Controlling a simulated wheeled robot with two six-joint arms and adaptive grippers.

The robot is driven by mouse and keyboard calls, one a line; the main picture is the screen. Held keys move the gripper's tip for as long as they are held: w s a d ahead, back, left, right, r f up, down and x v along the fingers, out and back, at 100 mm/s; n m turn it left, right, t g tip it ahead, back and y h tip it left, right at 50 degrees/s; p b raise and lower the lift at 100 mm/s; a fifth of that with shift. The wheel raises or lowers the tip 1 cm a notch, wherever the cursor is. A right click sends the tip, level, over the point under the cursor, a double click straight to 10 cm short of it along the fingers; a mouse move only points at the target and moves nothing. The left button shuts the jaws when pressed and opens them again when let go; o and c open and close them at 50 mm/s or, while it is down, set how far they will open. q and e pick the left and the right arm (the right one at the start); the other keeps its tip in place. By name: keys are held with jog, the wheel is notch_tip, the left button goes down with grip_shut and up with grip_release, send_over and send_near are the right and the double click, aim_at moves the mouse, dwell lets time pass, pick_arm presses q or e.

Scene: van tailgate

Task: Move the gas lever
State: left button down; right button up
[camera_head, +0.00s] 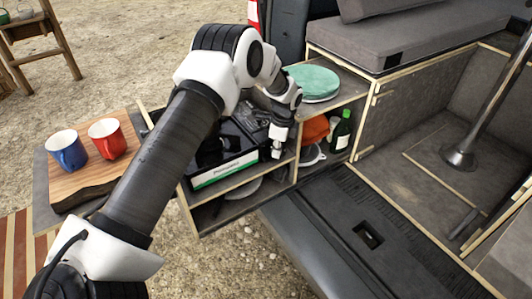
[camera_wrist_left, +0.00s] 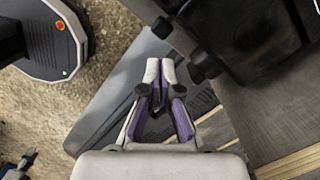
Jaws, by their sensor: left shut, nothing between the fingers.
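The black camping stove (camera_head: 222,150) sits in the pull-out kitchen box, with a white and green label strip on the box's front. My left arm reaches over it, and my left gripper (camera_head: 276,153) points down at the stove's right front corner. In the left wrist view my left gripper (camera_wrist_left: 160,70) has its pale fingertips together with nothing between them. A black body (camera_wrist_left: 240,40) with small dark knob-like parts (camera_wrist_left: 205,66) lies just beyond and right of the fingertips, apart from them. I cannot tell which part is the gas lever. My right gripper is not in view.
A wooden board (camera_head: 92,181) at left holds a blue mug (camera_head: 66,150) and a red mug (camera_head: 107,138). A green round stack (camera_head: 313,83) stands on the shelf behind the gripper. A dark green bottle (camera_head: 341,132) stands in the compartment to the right. Gravel lies below.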

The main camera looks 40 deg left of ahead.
pick_arm(q)
notch_tip(320, 180, up, 12)
jog(key=d, duration=0.1)
jog(key=shift+w+d, duration=0.2)
jog(key=shift+f, duration=0.15)
